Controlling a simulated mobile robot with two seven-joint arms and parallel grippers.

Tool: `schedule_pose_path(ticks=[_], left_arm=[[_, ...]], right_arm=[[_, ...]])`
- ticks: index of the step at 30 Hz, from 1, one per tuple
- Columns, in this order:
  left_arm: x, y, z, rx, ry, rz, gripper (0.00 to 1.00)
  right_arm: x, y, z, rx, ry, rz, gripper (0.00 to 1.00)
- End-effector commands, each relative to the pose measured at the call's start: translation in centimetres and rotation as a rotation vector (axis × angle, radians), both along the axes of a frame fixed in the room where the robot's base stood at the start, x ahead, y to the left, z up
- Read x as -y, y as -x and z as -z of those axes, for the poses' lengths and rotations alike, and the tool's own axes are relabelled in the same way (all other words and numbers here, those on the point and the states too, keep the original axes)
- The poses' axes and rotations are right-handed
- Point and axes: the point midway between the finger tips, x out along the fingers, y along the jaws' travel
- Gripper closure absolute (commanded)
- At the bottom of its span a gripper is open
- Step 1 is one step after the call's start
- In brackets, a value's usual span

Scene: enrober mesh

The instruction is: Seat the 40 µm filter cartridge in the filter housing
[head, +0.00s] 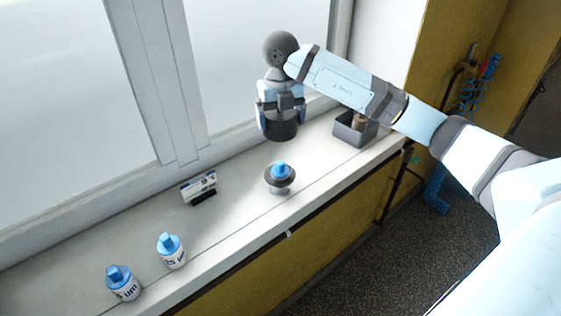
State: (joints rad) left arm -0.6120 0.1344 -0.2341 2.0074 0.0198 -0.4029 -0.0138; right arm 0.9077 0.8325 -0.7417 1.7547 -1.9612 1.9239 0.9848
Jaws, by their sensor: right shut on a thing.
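A grey filter housing (280,189), shaped like a bowl on a short foot, stands on the sill. A blue grip (281,170) like those on the cartridges stands up from its middle; any body and label below it are hidden. My right gripper (280,122) points down above and behind the housing in the picture, shut on a dark grey round thing (280,131), apart from the housing. Two white cartridges with blue grips stand upright at the lower left, one (124,290) left of the other (174,260). Their numbers are not clearly readable. My left gripper is out of view.
A small label stand (199,185) with a dark base is left of the housing. A grey open bin (348,132) holding a brown thing (360,122) stands to the right, near my right arm. Windows back the sill (235,225); its front edge drops to the floor.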

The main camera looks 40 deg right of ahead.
Motion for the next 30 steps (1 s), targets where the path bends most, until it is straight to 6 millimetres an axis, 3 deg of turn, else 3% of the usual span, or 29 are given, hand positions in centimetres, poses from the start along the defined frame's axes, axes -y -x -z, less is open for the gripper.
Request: schedule_pose_path(ticks=[3, 9, 17, 24, 30], left_arm=[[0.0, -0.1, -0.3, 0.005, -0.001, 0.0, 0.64], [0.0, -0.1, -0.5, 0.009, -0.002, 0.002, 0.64], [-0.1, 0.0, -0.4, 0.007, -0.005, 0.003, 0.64], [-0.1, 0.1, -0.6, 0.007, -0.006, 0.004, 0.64], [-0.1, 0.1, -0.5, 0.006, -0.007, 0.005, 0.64]], right_arm=[[0.0, 0.1, 3.4, -0.005, -0.002, -0.001, 0.33], [0.0, 0.1, 7.5, -0.002, -0.001, -0.001, 0.33], [0.0, 0.0, 9.6, 0.0, 0.0, -0.002, 0.33], [0.0, 0.1, 13.0, -0.002, -0.001, -0.002, 0.33], [0.0, 0.0, 13.2, 0.001, 0.0, -0.002, 0.33]])
